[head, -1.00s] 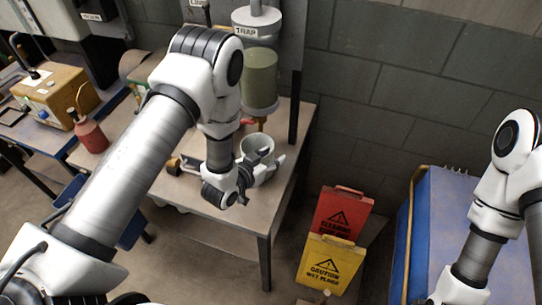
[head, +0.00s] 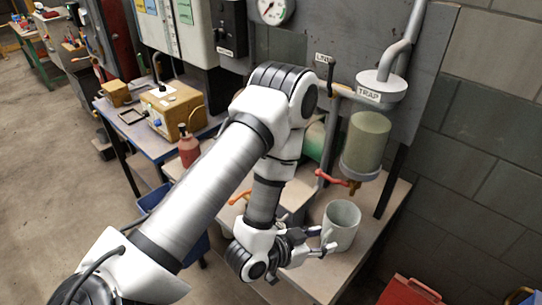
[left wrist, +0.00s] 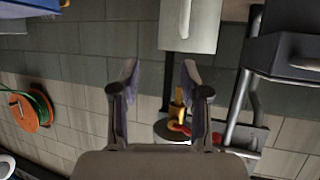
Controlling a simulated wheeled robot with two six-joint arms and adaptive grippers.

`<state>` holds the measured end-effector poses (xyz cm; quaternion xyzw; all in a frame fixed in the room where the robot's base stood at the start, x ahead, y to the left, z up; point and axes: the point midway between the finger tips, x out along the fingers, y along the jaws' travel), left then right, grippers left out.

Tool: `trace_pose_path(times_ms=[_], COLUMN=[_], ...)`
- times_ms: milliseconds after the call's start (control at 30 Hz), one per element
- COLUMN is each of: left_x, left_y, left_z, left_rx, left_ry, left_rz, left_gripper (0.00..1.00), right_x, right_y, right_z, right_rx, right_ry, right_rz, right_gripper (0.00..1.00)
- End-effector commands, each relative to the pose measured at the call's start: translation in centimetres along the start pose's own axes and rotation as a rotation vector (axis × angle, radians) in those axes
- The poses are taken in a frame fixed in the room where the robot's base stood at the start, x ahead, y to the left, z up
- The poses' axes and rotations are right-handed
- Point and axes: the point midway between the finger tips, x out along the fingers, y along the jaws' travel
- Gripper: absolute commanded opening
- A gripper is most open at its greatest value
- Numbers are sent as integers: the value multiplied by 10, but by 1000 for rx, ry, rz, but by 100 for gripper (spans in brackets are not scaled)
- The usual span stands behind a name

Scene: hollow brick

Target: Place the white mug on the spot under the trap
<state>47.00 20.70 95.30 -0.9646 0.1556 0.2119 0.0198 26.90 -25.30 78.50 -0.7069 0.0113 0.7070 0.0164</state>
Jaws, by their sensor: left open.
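The white mug (head: 343,227) stands upright on the bench below the trap (head: 368,145). The trap is a green-grey cylinder with a brass valve (head: 352,187) above the mug. My left gripper (head: 322,242) is open at the mug's left side, by its handle. In the left wrist view the open fingers (left wrist: 160,80) have nothing between their tips. The mug (left wrist: 190,30) shows at the top, beyond them, with its handle facing the camera. The brass valve (left wrist: 178,108) shows lower down. The mug's base and any marked spot under it cannot be made out. My right gripper is out of view.
A red lever (head: 332,178) sticks out left of the valve. A red bottle (head: 188,148) and a tan box (head: 172,112) stand at the left. A red floor sign (head: 408,292) is at lower right. The bench's front right edge is close to the mug.

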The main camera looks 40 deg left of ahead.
Motion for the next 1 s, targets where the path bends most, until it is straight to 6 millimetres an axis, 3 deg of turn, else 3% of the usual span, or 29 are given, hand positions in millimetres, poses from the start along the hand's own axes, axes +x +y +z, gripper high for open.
trace_pose_path(times_ms=[67, 100, 200, 300, 333, 467, 1000], left_x=[-2, -8, -41, -84, -95, -119, -118], left_y=[1, 1, 3, 8, 10, 14, 14], left_z=[45, 76, 157, 212, 221, 239, 238], left_rx=[-29, -55, -145, -236, -257, -303, -302], left_ry=[-175, -304, -655, -942, -1004, -1128, -1125], left_rz=[-12, -26, -89, -164, -182, -222, -220], left_gripper=[46, 46, 46, 46, 46, 46, 46], right_x=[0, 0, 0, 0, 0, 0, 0], right_y=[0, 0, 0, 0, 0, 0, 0], right_z=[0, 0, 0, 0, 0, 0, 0], right_rx=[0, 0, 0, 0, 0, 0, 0], right_ry=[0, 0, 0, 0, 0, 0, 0], right_rz=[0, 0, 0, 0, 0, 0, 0], right_gripper=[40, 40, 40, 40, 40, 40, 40])
